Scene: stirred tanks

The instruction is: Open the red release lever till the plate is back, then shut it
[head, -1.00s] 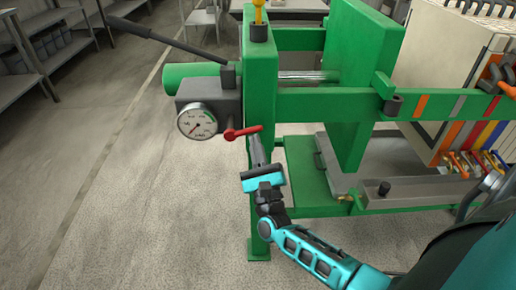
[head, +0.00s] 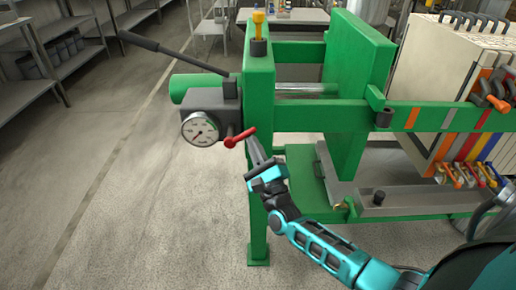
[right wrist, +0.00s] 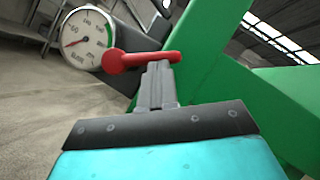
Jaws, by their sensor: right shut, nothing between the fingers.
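The red release lever (head: 240,138) is beside the pressure gauge, with its right end tilted up in the head view. In the right wrist view the red lever (right wrist: 140,60) lies across the picture just beyond my fingertips. My right gripper (head: 250,142) is shut and empty. Its fingertips (right wrist: 158,70) are at the lever's right part; I cannot tell whether they touch it. The thick green plate (head: 354,80) stands upright on the press, a gap away from the green end post (head: 259,110). My left gripper is not in view.
The round gauge (head: 200,128) sits left of the lever, with a long dark pump handle (head: 170,52) above. A green side rail (head: 330,117) runs right from the post towards white plates (head: 450,70). The floor at left is clear, with shelves (head: 30,75) beyond.

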